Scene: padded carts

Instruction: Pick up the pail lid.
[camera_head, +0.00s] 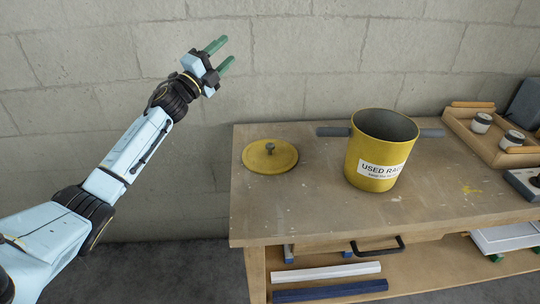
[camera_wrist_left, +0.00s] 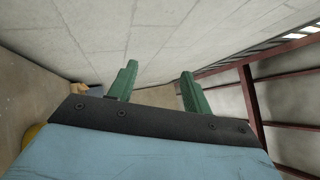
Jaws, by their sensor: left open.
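The pail lid (camera_head: 262,158) is a round yellow disc with a dark knob (camera_head: 270,148) at its centre. It lies flat on the left end of the wooden workbench (camera_head: 310,220). The yellow pail (camera_head: 368,160), with a white label and dark side handles, stands open to the right of the lid. My left gripper (camera_head: 221,56) has green fingers, spread apart and empty. It is raised in front of the wall, up and left of the lid in the head view. The left wrist view shows both green fingers (camera_wrist_left: 157,88) apart with nothing between them. My right gripper is not in view.
A wooden tray (camera_head: 465,133) with small jars stands at the bench's right. A dark handle (camera_head: 378,246) sticks out at the bench front. The lower shelf (camera_head: 420,272) holds white and blue bars. The bench top between lid and pail is clear.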

